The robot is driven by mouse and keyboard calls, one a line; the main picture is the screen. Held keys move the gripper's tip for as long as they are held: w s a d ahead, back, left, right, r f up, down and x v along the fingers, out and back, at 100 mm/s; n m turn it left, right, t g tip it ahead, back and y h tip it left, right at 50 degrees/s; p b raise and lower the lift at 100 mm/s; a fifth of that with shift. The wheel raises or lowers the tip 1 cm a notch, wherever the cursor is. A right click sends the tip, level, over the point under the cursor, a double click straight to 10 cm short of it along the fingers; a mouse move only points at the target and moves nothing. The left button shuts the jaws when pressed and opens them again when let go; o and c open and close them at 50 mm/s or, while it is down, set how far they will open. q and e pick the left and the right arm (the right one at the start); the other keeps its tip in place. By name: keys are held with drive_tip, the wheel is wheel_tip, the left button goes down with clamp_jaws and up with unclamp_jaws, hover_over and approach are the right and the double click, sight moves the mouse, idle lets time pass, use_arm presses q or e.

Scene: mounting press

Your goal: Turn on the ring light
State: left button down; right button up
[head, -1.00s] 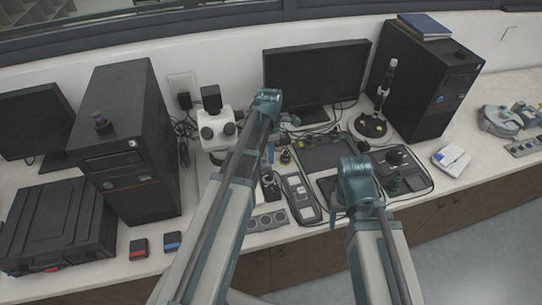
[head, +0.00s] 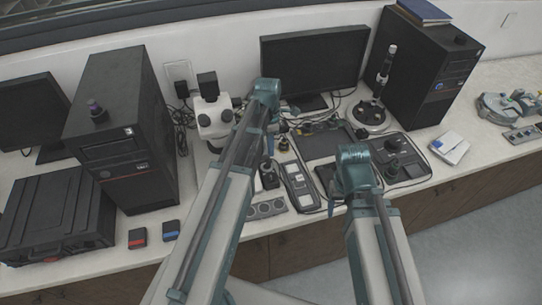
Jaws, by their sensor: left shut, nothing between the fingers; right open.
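A white stereo microscope (head: 214,121) with a black camera on top stands behind my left forearm. I cannot make out a ring light on it; its lower part is hidden by my arm. My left gripper (head: 288,109) is shut and empty, to the right of the microscope and in front of the middle monitor; its fingers are small and partly hidden. My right gripper (head: 334,204) is open, low over the bench's front part, mostly hidden by its wrist. A small grey panel with round dials (head: 266,209) lies near the front edge; I cannot tell what it controls.
Black computer towers (head: 118,125) stand left and right (head: 425,75), with a monitor (head: 314,68) between. A black stand with a round base (head: 367,117), a long grey device (head: 298,187) and cables crowd the middle. A black case (head: 55,212) sits far left.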

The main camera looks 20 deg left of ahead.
sight(272, 180)
use_arm(q)
drive_tip(key=f+b, duration=0.4)
drive_tip(key=s+f+b, duration=0.1)
drive_tip(key=f+b, duration=0.7)
drive_tip(key=f, duration=0.1)
drive_tip(key=shift+s+d, duration=0.15)
drive_tip(key=shift+d, duration=0.25)
drive_tip(key=shift+f+b, duration=0.15)
drive_tip(key=shift+b, duration=0.25)
drive_tip(key=shift+s, duration=0.1)
drive_tip(key=shift+s+d+f, duration=0.15)
drive_tip(key=shift+f, duration=0.05)
drive_tip(key=shift+r, duration=0.15)
